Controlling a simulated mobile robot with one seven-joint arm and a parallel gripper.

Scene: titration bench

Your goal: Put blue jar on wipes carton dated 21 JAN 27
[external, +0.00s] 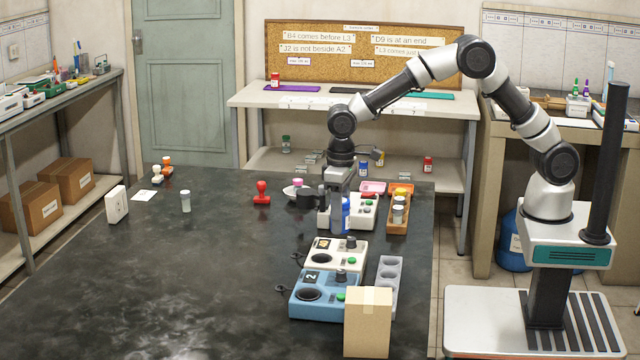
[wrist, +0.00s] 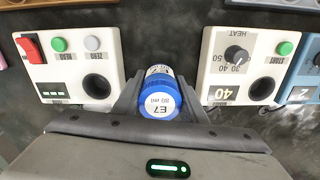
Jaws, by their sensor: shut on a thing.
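The blue jar (wrist: 158,100) has a blue lid marked E7 and 80 ml in the wrist view. My gripper (wrist: 160,108) is shut on it, one finger on each side. In the external view the blue jar (external: 346,214) shows partly behind my gripper (external: 340,222), over the dark table among the devices. I cannot tell whether the jar touches the table. I can read no carton with the date 21 JAN 27. A plain cardboard box (external: 368,325) stands at the table's front right, with no date legible.
A white device (wrist: 75,65) and a heater marked 40 (wrist: 242,65) flank the jar closely. A blue device (external: 325,297) and a grey rack (external: 389,285) stand nearer the front. A red stamp (external: 262,193) stands left. The table's left and front left are mostly clear.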

